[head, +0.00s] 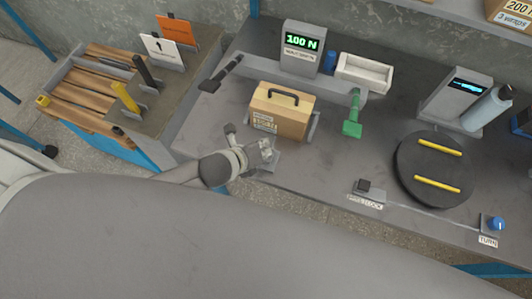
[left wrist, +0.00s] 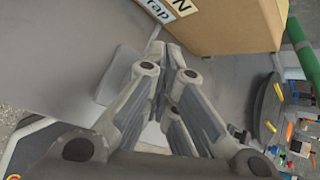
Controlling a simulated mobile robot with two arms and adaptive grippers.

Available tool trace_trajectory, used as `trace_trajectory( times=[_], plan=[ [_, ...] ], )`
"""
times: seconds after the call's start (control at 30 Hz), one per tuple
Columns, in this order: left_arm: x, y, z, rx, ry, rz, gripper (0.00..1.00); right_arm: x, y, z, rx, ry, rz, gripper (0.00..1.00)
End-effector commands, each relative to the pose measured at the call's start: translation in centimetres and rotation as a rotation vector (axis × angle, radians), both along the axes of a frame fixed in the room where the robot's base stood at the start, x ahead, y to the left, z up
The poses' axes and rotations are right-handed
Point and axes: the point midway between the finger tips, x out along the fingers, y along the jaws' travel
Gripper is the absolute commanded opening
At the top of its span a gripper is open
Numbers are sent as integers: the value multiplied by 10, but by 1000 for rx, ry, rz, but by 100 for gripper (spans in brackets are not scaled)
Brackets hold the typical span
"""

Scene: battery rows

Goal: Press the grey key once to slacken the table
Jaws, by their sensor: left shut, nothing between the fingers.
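My left gripper (head: 266,150) is shut and empty, low over the bench in front of the cardboard box (head: 283,110). In the left wrist view its closed fingers (left wrist: 172,65) point toward the box (left wrist: 230,22). A flat grey plate (head: 268,165) lies right under the fingers; it also shows in the left wrist view (left wrist: 120,72). I cannot tell whether the fingers touch it, or whether it is the grey key. A small dark grey block (head: 363,186) sits on a labelled plate farther right, apart from the gripper. The round dark turntable (head: 408,165) carries two yellow bars.
A display (head: 301,44) reads 100 N behind the box. A green-handled lever (head: 353,118) and a black-handled lever (head: 221,74) flank the box. A white tray (head: 364,72) stands behind. A blue knob (head: 497,223) is at right.

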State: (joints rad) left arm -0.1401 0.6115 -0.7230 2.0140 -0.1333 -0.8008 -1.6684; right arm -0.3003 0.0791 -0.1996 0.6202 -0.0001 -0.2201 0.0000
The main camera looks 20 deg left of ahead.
Motion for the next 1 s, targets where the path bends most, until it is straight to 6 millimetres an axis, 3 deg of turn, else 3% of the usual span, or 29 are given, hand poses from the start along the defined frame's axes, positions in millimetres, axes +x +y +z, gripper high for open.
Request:
trace_trajectory(
  times=[1.0],
  plan=[
    [-1,0,-12,1,3,0,0,0,0,-5,0,0,1,40]
  ],
)
